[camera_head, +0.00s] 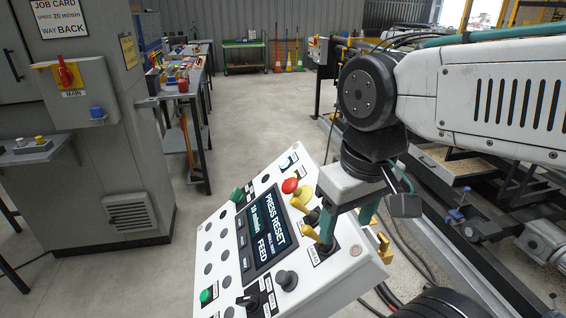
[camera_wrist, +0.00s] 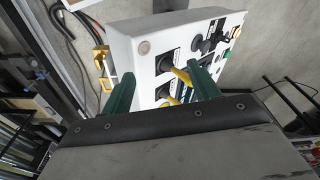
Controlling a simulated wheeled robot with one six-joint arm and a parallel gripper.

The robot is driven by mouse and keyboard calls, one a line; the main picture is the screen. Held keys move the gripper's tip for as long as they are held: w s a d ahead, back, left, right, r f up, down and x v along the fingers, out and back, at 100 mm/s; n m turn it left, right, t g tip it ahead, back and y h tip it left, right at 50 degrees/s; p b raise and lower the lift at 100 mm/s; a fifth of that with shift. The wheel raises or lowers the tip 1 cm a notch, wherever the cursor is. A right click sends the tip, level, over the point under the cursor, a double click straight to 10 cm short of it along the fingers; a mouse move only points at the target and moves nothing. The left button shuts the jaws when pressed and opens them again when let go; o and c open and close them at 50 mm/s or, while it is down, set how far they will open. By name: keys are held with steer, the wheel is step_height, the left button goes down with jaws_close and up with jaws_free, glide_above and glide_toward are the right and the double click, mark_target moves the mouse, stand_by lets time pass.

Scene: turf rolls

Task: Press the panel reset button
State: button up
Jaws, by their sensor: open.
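The control panel (camera_head: 222,265) is a tilted white box with a screen (camera_head: 262,228) reading "PRESS RESET" and "FEED". It bears a red mushroom button (camera_head: 290,186) on a yellow collar, green buttons (camera_head: 207,296) and dark knobs (camera_head: 286,280). I cannot read which button is labelled reset. My gripper (camera_head: 347,232) is open, its green fingers pointing down at the panel's right edge, near yellow-handled switches (camera_head: 311,232). In the wrist view, the fingers (camera_wrist: 160,76) stand apart over the panel (camera_wrist: 122,42), with yellow handles between them. Nothing is held. Whether they touch the panel cannot be told.
A grey cabinet (camera_head: 120,160) at left carries a red switch (camera_head: 66,72) and a blue button (camera_head: 97,113). A workbench (camera_head: 180,88) stands behind it. Machine rails and cables lie at right. The floor (camera_head: 250,110) beyond the panel is clear.

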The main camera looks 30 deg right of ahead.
jaws_close()
stand_by(1.6)
